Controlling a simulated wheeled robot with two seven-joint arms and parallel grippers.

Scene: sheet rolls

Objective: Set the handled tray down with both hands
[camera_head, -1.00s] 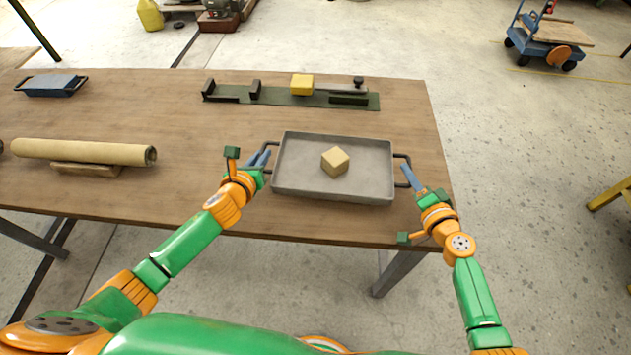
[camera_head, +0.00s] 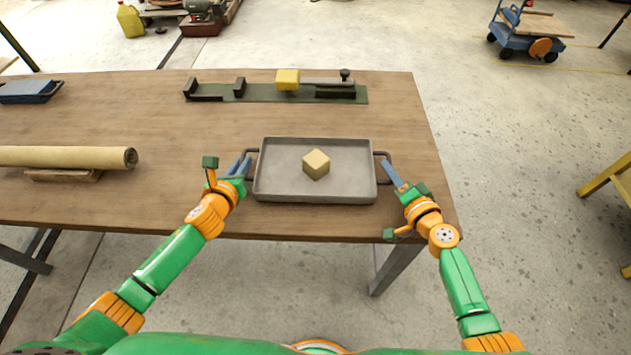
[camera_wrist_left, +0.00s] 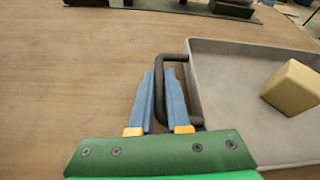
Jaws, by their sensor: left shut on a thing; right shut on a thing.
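The grey handled tray (camera_head: 285,187) is level over the front right part of the wooden table (camera_head: 130,120); I cannot tell whether it touches the top. A pale yellow cube (camera_head: 316,164) sits in it, and the cube (camera_wrist_left: 292,88) also shows in the left wrist view. My left gripper (camera_head: 244,163) is shut on the tray's left dark handle (camera_wrist_left: 187,90), whose bar passes between the blue fingers. My right gripper (camera_head: 386,167) is shut on the right handle (camera_head: 383,154), partly hidden by the fingers.
A green fixture (camera_head: 260,94) with a yellow block (camera_head: 287,80) lies behind the tray. A tan roll (camera_head: 65,157) on a wooden rest is at left. A blue-topped small tray (camera_head: 28,91) is at back left. A blue cart (camera_head: 525,32) stands on the floor beyond.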

